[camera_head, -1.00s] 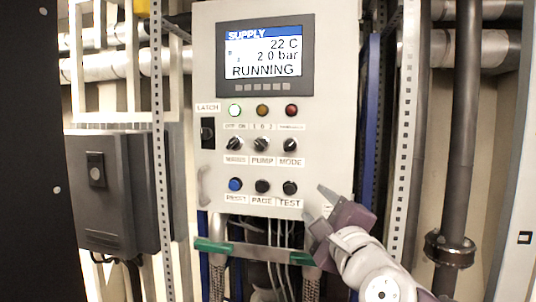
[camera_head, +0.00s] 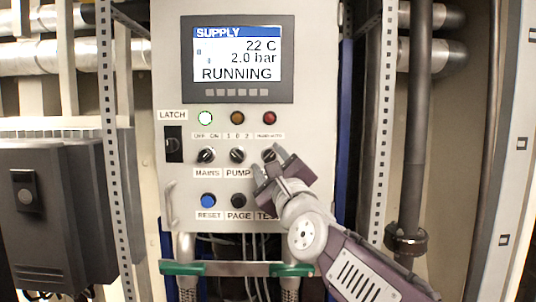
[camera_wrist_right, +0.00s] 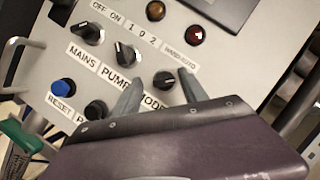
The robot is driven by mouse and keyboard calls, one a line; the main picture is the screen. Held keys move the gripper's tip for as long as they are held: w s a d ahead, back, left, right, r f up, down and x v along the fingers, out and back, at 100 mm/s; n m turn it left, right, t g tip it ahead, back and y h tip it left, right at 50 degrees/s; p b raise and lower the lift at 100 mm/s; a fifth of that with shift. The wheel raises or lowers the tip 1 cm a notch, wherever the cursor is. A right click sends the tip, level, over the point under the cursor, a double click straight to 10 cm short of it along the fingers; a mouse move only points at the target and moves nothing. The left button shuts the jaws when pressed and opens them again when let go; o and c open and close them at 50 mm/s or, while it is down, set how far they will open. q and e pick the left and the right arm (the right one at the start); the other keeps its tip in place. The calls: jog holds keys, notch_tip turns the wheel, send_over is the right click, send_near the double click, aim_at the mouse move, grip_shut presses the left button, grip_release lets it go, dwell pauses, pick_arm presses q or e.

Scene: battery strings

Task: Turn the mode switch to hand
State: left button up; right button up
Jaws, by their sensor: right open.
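The mode switch (camera_wrist_right: 164,80) is a black rotary knob with a pale pointer line, in the right wrist view between my fingertips. My left gripper is in neither view.
The control panel (camera_head: 160,60) has a display (camera_head: 238,60) reading RUNNING. The MAINS knob (camera_head: 206,155) and PUMP knob (camera_head: 237,155) sit left of the mode switch. The RESET button (camera_head: 208,200) and PAGE button (camera_head: 238,200) are below.

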jog(key=shift+w+d+r, duration=0.15)
jog(key=shift+s+d, duration=0.25)
jog(key=shift+d, duration=0.1)
jog(key=shift+w+a, duration=0.1)
jog(key=shift+a, duration=0.1)
jog(key=c, duration=0.7)
grip_shut()
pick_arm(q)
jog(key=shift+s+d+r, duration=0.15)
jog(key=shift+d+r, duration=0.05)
